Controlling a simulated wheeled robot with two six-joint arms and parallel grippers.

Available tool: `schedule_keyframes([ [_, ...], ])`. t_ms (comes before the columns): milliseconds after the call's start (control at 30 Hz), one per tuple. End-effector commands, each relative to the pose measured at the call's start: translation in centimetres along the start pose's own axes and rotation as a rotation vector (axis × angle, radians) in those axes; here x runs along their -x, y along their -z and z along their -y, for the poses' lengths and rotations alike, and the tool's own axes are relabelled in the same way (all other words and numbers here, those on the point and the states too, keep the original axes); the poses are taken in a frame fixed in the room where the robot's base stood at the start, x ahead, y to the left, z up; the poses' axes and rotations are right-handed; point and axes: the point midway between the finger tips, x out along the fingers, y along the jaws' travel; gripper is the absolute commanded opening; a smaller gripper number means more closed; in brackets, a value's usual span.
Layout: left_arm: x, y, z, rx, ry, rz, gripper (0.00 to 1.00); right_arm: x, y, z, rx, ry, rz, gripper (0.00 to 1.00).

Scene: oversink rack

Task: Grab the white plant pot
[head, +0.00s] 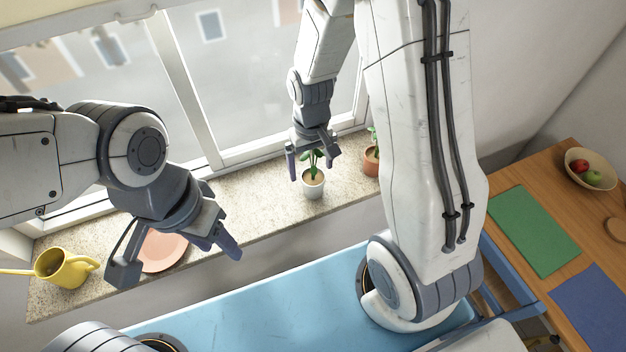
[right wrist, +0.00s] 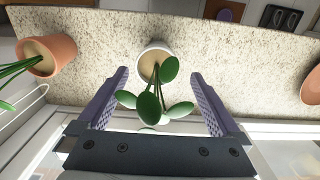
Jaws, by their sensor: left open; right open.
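The white plant pot (head: 312,187) stands upright on the speckled windowsill, with a green leafy plant (head: 312,160) in it. My right gripper (head: 313,168) is open above it, with fingers on either side of the plant. In the right wrist view the white pot (right wrist: 152,58) lies ahead of the gap between the open fingers (right wrist: 160,85), and the leaves reach back between them. No finger visibly touches the pot. My left gripper (head: 180,258) is open and empty over the left part of the sill, above a terracotta-coloured dish (head: 162,250).
A terracotta pot (head: 371,160) with a plant stands right of the white pot, partly hidden by my arm. A yellow watering can (head: 66,268) stands at the sill's left end. The window is close behind the sill (head: 262,205). A wooden table (head: 590,235) is at right.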

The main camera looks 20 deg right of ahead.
Motion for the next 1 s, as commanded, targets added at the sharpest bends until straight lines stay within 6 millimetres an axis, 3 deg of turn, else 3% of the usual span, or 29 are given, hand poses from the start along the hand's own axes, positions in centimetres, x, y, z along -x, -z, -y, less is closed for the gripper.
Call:
schedule_keyframes([
  [433,2.2,0.1,-0.2,-0.004,0.0,0.0,0.5,-4.6,-0.1,-0.5,0.0,0.0,0.003,1.0],
  [767,2.2,0.1,-0.2,-0.004,0.0,0.0,0.5,-5.2,0.0,-0.5,0.0,0.0,0.0,1.0],
  [1000,2.2,0.1,-0.2,-0.004,0.0,0.0,0.5,-5.2,0.0,-0.5,0.0,0.0,0.0,0.08],
])
